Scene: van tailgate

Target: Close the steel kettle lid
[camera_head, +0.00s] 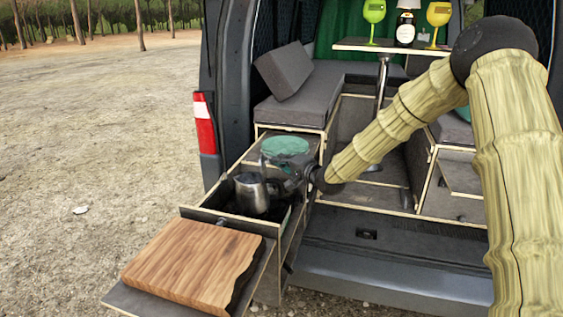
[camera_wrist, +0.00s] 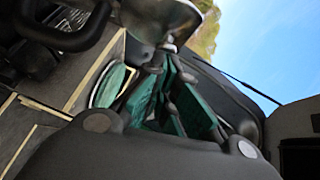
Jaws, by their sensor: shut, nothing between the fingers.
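The steel kettle (camera_head: 252,196) stands upright in the pulled-out drawer at the van's tailgate. A thin grey piece rises above its right side; I cannot tell whether it is the lid tilted up or part of the handle. My gripper (camera_head: 285,183) is close to the right of the kettle, at its upper part, shut and holding nothing. I cannot tell whether it touches the kettle. In the wrist view, a shiny steel part (camera_wrist: 163,18) shows at the top edge and a dark curved handle (camera_wrist: 65,32) at the upper left.
A wooden cutting board (camera_head: 195,262) lies on the slide-out shelf in front. The drawer wall (camera_head: 225,216) surrounds the kettle. A round teal item (camera_head: 285,146) lies behind it. A table (camera_head: 375,47) with two goblets and a bottle stands inside the van. Open ground lies to the left.

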